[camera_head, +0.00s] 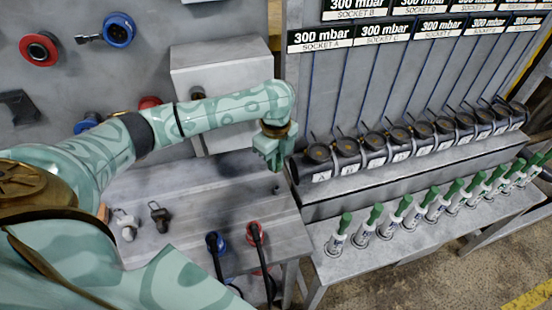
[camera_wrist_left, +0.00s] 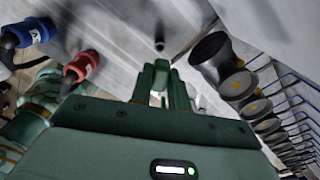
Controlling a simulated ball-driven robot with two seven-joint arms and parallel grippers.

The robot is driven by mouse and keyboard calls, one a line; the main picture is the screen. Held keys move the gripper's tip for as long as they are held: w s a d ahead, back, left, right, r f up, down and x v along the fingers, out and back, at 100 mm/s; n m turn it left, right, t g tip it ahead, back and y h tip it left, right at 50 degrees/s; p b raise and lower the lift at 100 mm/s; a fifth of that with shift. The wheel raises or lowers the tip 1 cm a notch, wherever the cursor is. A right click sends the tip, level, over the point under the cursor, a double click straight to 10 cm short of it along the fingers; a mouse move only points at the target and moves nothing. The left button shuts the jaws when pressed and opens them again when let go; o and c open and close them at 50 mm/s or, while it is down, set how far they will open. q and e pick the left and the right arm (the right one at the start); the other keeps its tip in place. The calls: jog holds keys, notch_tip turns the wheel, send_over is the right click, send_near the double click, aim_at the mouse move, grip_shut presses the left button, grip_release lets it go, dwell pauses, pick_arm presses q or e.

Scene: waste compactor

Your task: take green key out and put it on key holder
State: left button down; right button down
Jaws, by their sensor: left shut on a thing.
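My left gripper (camera_head: 276,160) is above the back right part of the grey metal table (camera_head: 215,183), its fingers pointing down. In the left wrist view its green fingers (camera_wrist_left: 160,80) are close together. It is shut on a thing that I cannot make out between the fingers. I cannot pick out the green key for certain. A small dark post or hole (camera_head: 277,188) is on the table below the gripper, and it also shows beyond the fingertips in the left wrist view (camera_wrist_left: 159,42). A pale key-like piece (camera_head: 126,225) and a dark one (camera_head: 159,217) lie on the table. My right gripper is not in view.
A row of dark round sockets (camera_head: 346,152) stands right of the gripper. Several green-topped white plugs (camera_head: 364,228) line the shelf before it. Blue (camera_head: 216,243) and red (camera_head: 254,232) connectors are at the table's front edge. A grey box (camera_head: 215,70) hangs behind the arm.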

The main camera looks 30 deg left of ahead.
aim_at(276, 173)
pick_arm(q)
jog(key=shift+r+p, duration=0.25)
jog(key=shift+p, duration=0.4)
jog(key=shift+d+f, duration=0.1)
jog(key=shift+f, duration=0.1)
jog(key=shift+f+b, duration=1)
jog(key=shift+f, duration=1.85)
jog(key=shift+r+p, duration=0.1)
jog(key=shift+p, duration=0.25)
jog(key=shift+p, duration=0.3)
